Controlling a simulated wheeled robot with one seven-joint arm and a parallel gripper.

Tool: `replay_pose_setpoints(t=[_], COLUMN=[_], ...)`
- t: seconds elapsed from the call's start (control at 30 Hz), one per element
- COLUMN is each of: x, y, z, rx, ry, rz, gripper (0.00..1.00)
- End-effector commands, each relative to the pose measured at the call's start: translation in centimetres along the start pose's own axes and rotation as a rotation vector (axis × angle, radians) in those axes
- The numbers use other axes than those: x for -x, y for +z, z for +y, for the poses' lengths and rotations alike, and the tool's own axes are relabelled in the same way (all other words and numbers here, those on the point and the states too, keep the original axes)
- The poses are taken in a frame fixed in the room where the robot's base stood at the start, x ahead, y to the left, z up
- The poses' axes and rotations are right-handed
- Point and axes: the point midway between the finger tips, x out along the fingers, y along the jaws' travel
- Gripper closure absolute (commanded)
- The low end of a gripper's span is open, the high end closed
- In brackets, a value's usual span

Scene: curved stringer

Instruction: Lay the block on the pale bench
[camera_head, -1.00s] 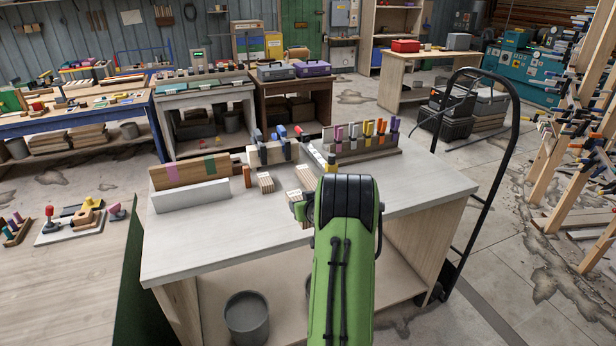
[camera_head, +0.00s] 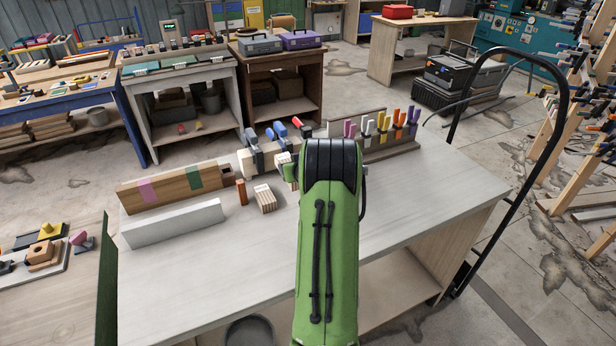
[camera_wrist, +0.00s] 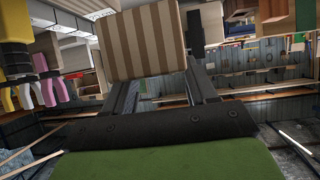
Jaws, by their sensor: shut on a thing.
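The pale bench (camera_head: 420,205) has a light grey top and fills the middle of the head view. In the wrist view my gripper (camera_wrist: 160,75) is shut on a block (camera_wrist: 150,38) with brown and tan stripes, which stands out beyond the dark fingers. In the head view my green arm reaches over the bench and hides the held block and most of the gripper. I cannot tell whether the held block touches the bench. Another small striped block (camera_head: 265,200) lies on the bench, left of my arm.
On the bench's left are a long white bar (camera_head: 172,224) and a brown board with coloured bands (camera_head: 170,190). A small orange-brown block (camera_head: 241,191) stands beside them. A rack of coloured clamps (camera_head: 385,140) lines the back. The front and right of the top are clear.

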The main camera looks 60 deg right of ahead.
Motion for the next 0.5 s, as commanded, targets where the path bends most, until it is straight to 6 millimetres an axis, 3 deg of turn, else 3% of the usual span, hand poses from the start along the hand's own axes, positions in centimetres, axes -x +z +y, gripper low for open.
replay_pose_setpoints(t=[0.2,0.5], x=[-2.2,-4.4], y=[4.2,8.3], z=[0.0,0.0], rx=[-0.003,-0.002], ry=[-0.001,-0.001], rz=[-0.005,-0.003], gripper=[0.79,0.79])
